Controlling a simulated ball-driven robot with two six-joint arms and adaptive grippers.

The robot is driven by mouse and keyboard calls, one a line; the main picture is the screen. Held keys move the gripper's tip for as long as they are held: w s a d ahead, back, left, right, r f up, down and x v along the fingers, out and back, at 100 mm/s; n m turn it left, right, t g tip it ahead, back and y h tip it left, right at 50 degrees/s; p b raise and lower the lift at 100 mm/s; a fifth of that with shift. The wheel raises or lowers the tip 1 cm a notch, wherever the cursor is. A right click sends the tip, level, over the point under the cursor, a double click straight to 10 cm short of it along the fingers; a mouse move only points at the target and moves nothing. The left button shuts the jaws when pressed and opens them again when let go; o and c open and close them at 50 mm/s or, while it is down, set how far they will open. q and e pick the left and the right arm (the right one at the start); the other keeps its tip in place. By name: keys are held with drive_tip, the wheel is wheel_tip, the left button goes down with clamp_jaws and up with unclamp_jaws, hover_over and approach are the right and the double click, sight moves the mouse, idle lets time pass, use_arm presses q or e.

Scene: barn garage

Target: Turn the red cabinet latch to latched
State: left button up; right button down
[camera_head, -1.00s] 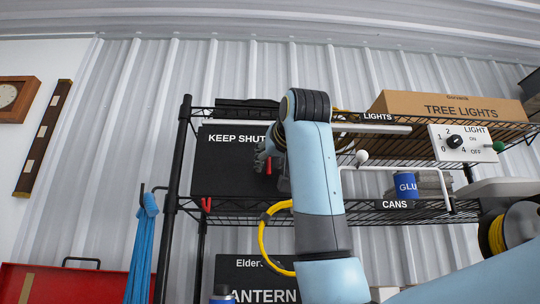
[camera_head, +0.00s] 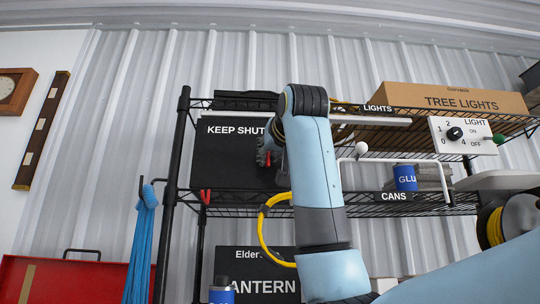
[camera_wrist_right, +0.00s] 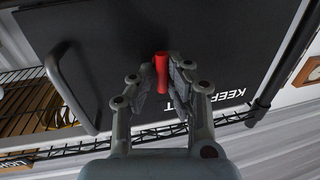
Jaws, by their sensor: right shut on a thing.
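The red cabinet latch (camera_head: 267,158) sits on the front of the dark cabinet (camera_head: 222,165) labelled KEEP SHUT, on the shelf. In the right wrist view the latch (camera_wrist_right: 162,68) is a short red handle between the two fingers. My right gripper (camera_head: 268,152) is shut on it, reaching in from the right; it also shows in the wrist view (camera_wrist_right: 162,82). My forearm hides the cabinet's right part in the head view. The wrist view shows a grey bar handle (camera_wrist_right: 72,88) on the door. My left gripper is not in view.
A wire shelf holds a TREE LIGHTS box (camera_head: 450,98), a light switch panel (camera_head: 463,135) and a blue glue can (camera_head: 405,178). A yellow cable loop (camera_head: 263,235) and a blue rope (camera_head: 142,240) hang below. A LANTERN box (camera_head: 255,265) stands lower down.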

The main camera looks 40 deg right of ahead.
drive_tip(key=m+h+b, duration=0.1)
drive_tip(key=m+b, duration=0.3)
drive_tip(key=m, duration=0.2)
drive_tip(key=m+h+b, duration=0.2)
drive_tip(key=m+b, duration=0.1)
drive_tip(key=m, duration=0.4)
drive_tip(key=m+h+b, duration=0.1)
drive_tip(key=m+b, duration=0.3)
drive_tip(key=m, duration=0.2)
drive_tip(key=shift+f+m+b, duration=0.2)
drive_tip(key=shift+m+b, duration=0.15)
drive_tip(key=shift+m, duration=0.05)
drive_tip(key=shift+s+m+h, duration=0.1)
drive_tip(key=shift+m+h, duration=0.2)
drive_tip(key=shift+r, duration=0.1)
drive_tip(key=c, duration=1.4)
unclamp_jaws()
drive_tip(key=shift+f, duration=0.2)
